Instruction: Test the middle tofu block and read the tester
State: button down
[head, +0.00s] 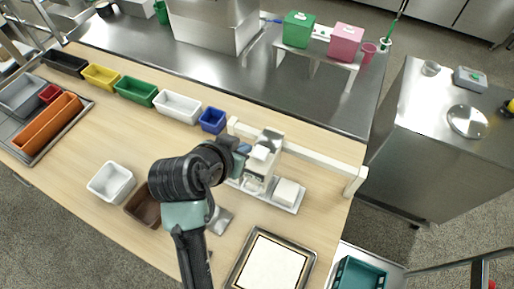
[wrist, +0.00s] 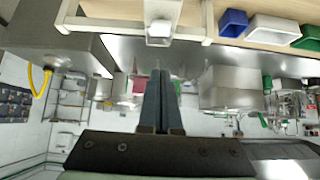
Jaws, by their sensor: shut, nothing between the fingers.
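The tester, a pale upright device (head: 262,160), stands on the wooden table at the white rail, partly behind my gripper. A white tray (head: 296,208) lies under and beside it. One white tofu block (head: 287,191) shows at the tray's right end. The middle block and any others are hidden by the tester and my arm. My gripper (head: 241,152) is at the tester's left side; I cannot tell whether it touches. In the wrist view my gripper (wrist: 159,75) is shut and empty, below a white box-like part of the tester (wrist: 159,30). No reading is legible.
A row of coloured bins, with a blue one (head: 212,120) nearest, lines the table's back. A white bin (head: 111,182) and a brown bin (head: 145,206) stand left of my arm. A framed white board (head: 270,264) lies at the front. The white rail (head: 310,160) bounds the back right.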

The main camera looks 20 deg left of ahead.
jog(key=p, duration=0.2)
send_over(258, 156)
jog(key=f, duration=0.6)
jog(key=shift+s+a+f, duration=0.1)
jog(key=shift+s+f, duration=0.1)
notch_tip(258, 156, down, 2)
jog(key=shift+f+p, duration=0.25)
jog(key=shift+p, duration=0.1)
jog(key=shift+f, duration=0.85)
notch_tip(258, 156, down, 2)
jog(key=shift+f+b, duration=0.2)
jog(key=shift+b, duration=0.9)
jog(key=shift+s, duration=0.1)
